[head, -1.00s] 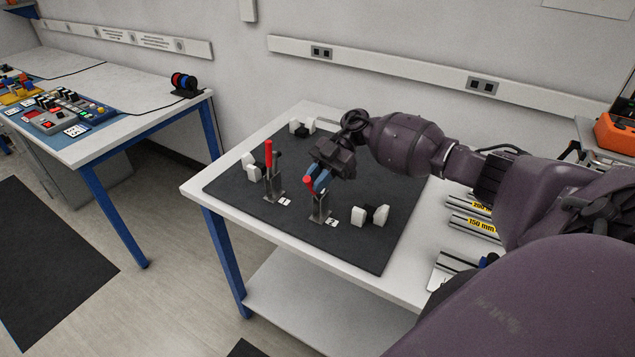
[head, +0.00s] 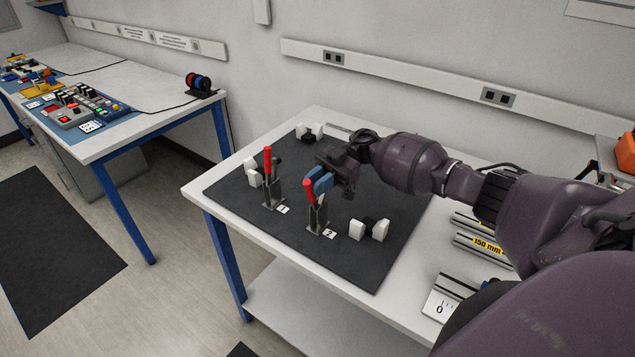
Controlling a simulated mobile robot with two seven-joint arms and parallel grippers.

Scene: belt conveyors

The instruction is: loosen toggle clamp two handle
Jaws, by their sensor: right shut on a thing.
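Toggle clamp two (head: 317,218) stands on the dark mat, beside a label reading 2. Its red handle (head: 309,191) points up and leans slightly left. My right gripper (head: 316,184) has come in from the right and its blue-padded fingers are shut on this red handle. The fingers partly hide the handle's right side. Toggle clamp one (head: 272,190), with an upright red handle (head: 267,160), stands to the left beside a label reading 1. My left gripper is not in view.
The dark mat (head: 345,270) lies on a white table. White-and-black blocks (head: 369,229) stand right of clamp two, with others left and behind (head: 310,131). Rails marked 150 mm (head: 484,247) lie at the right. The mat's front is clear.

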